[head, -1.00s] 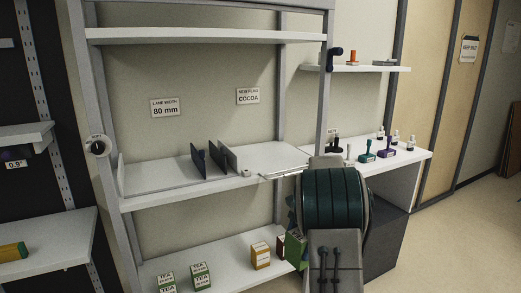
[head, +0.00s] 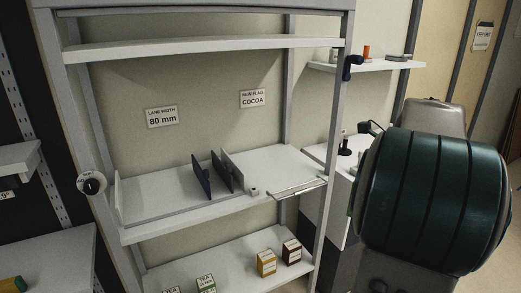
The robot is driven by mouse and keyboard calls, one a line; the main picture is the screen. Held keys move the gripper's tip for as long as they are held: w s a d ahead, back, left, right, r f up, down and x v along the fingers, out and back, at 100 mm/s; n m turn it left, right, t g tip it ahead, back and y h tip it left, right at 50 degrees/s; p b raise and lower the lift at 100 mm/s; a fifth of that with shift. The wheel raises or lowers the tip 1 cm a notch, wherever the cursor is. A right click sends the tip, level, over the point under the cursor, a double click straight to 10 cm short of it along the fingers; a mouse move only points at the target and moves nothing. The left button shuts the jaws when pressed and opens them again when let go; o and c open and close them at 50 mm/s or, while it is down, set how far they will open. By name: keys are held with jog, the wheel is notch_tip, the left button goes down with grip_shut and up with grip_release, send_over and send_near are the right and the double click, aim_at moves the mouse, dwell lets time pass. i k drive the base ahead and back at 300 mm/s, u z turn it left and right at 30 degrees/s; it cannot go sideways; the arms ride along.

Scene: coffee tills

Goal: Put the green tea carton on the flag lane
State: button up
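Green-labelled tea cartons stand on the lower shelf at the bottom edge of the head view, one whole-fronted (head: 206,284) and one cut off (head: 171,290). The middle shelf (head: 155,195) holds the lanes, with dark upright dividers (head: 202,176) and a lighter one (head: 233,170) close together. A small sign (head: 253,98) above reads NEW FLAG COCOA; I cannot tell which lane is the flag lane. My gripper is not in view; my large dark green arm link fills the right side. The green carton seen earlier beside my arm no longer shows there.
An ochre carton (head: 266,262) and a dark brown carton (head: 292,251) stand on the lower shelf. A clear strip (head: 300,188) lies at the middle shelf's front right. A round knob (head: 92,183) sits on the left post. The left part of the middle shelf is clear.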

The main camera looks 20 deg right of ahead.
aim_at(259, 161)
jog(key=i, duration=1.5)
